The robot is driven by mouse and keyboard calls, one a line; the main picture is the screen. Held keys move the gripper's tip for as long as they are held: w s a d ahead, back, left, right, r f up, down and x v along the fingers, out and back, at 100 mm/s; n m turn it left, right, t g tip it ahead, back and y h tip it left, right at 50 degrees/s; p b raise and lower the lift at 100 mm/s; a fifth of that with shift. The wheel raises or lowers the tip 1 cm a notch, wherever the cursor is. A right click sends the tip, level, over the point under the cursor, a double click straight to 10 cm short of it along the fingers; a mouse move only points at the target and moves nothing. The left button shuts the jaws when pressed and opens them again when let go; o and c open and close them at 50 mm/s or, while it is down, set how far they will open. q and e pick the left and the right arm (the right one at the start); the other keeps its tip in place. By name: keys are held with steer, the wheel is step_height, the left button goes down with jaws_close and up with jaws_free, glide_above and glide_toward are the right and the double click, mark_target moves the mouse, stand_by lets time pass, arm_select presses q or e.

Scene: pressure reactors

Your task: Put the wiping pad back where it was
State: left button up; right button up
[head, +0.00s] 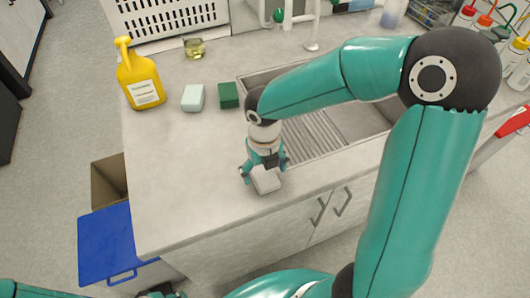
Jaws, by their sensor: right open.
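A pale grey-white block, which looks like the wiping pad (266,182), is on the counter near its front edge, left of the sink. My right gripper (265,169) points down over it, its fingers spread at either side of the block. The jaws are open, and I cannot tell whether a finger touches it. A pale mint pad (193,98) and a dark green sponge (229,95) lie farther back on the counter. My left gripper (160,292) shows only partly at the bottom edge, and its jaws cannot be made out.
The counter (170,185) is clear left of my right gripper. A sink (352,119) lies to the right, partly behind my arm. A yellow jug (140,78), a small beaker (194,47) and a white rack (170,18) stand behind. A blue lid (105,243) and bin are below left.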

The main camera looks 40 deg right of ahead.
mark_target(265, 175)
step_height(265, 175, up, 11)
steer(key=shift+f+p, duration=0.2)
steer(key=shift+p, duration=0.15)
stand_by(0.4)
